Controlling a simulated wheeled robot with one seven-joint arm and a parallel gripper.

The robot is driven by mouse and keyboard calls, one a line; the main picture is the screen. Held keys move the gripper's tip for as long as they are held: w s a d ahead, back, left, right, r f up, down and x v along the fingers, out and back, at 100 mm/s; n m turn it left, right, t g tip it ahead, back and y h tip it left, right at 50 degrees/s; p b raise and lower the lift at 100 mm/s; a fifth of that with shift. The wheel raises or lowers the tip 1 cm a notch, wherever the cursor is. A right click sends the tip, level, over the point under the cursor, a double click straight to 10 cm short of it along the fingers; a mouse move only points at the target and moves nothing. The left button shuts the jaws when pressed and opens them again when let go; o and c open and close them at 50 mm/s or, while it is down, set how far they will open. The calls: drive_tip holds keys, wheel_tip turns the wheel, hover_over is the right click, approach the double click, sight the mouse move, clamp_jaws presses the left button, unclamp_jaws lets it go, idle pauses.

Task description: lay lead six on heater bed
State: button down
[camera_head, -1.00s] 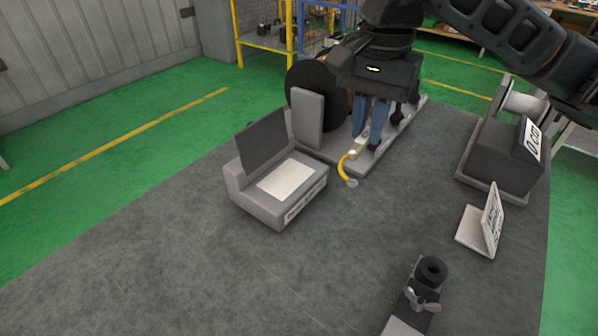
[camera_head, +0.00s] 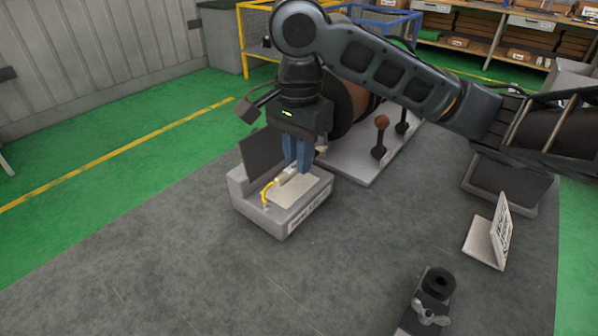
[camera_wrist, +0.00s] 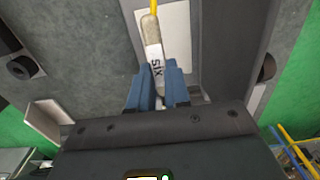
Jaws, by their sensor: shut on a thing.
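Lead six is a yellow wire (camera_head: 267,193) with a pale sleeve. In the wrist view its sleeve (camera_wrist: 152,45) carries the word "six". My gripper (camera_head: 291,176) has blue fingers shut on the lead, and they also show in the wrist view (camera_wrist: 160,90). The heater is a grey box with a raised dark lid (camera_head: 262,150) and a pale bed plate (camera_head: 300,193). The lead is over the bed, with its yellow end toward the left front. I cannot tell whether it touches the plate.
A base plate (camera_head: 372,165) with knobbed levers (camera_head: 381,136) and a large dark reel stands behind right. A folded sign card (camera_head: 490,240) and a small clamp fixture (camera_head: 430,300) are on the right. The table in front of the heater is clear.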

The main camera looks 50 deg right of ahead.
drive_tip(key=shift+f+b, duration=0.4)
drive_tip(key=shift+f, duration=1.45)
drive_tip(key=shift+f, duration=0.15)
drive_tip(key=c, duration=1.1)
unclamp_jaws()
wheel_tip(320, 180, up, 12)
drive_tip(key=p, duration=0.2)
drive_tip(key=shift+r+p, duration=0.2)
drive_tip(key=shift+p, duration=0.15)
